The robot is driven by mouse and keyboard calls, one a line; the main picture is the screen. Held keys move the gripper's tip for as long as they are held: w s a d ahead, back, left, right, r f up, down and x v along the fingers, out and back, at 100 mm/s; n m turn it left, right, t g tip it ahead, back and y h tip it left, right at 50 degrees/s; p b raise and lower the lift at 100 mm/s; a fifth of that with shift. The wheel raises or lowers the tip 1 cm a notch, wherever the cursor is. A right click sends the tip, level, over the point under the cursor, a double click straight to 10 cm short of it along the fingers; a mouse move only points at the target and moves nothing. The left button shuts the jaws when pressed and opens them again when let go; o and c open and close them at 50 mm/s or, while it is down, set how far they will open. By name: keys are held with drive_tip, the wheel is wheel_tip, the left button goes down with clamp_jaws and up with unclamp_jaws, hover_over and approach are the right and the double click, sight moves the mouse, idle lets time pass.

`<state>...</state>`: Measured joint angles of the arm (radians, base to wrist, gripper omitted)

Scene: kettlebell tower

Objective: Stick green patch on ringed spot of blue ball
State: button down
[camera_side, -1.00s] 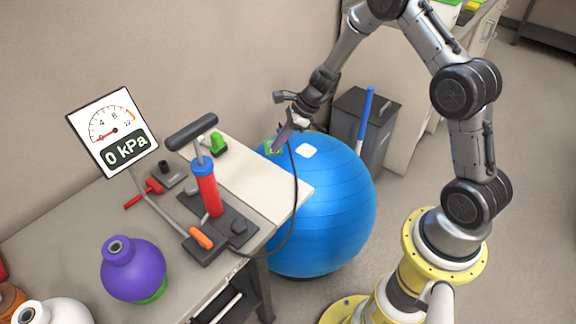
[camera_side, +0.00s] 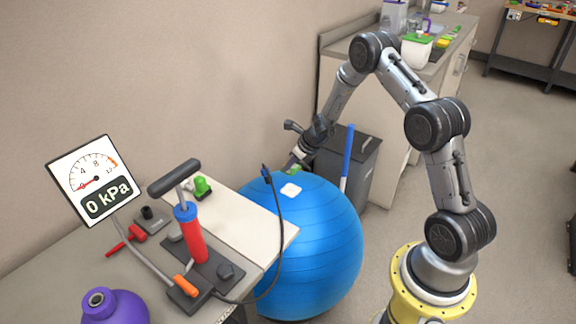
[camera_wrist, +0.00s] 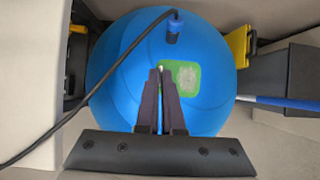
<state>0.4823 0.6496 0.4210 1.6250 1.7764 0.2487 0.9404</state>
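The large blue ball (camera_side: 315,245) stands on the floor beside the bench. A white square patch (camera_side: 290,190) lies on its upper surface. My gripper (camera_side: 291,168) is low over the ball's top, behind the white square in the side view. Its fingertips (camera_wrist: 160,73) are nearly together at the left edge of the green patch (camera_wrist: 166,84), which has a pale grey area on it. Only a sliver of green shows at the fingertips in the side view (camera_side: 296,169). I cannot tell whether the patch touches the ball. No ring is clear on the ball.
A black hose (camera_side: 282,230) arches up beside the ball; its blue end (camera_wrist: 172,35) is near the patch. The bench (camera_side: 235,215) bears a red pump (camera_side: 192,240) and a 0 kPa gauge (camera_side: 95,180). A grey bin (camera_side: 365,165) stands behind the ball.

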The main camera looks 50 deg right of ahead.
drive_tip(key=shift+f, duration=0.1)
drive_tip(key=shift+f, duration=4.55)
drive_tip(key=shift+f, duration=0.5)
drive_tip(key=c, duration=1)
unclamp_jaws()
drive_tip(key=v, duration=1.4)
drive_tip(key=shift+f, duration=0.1)
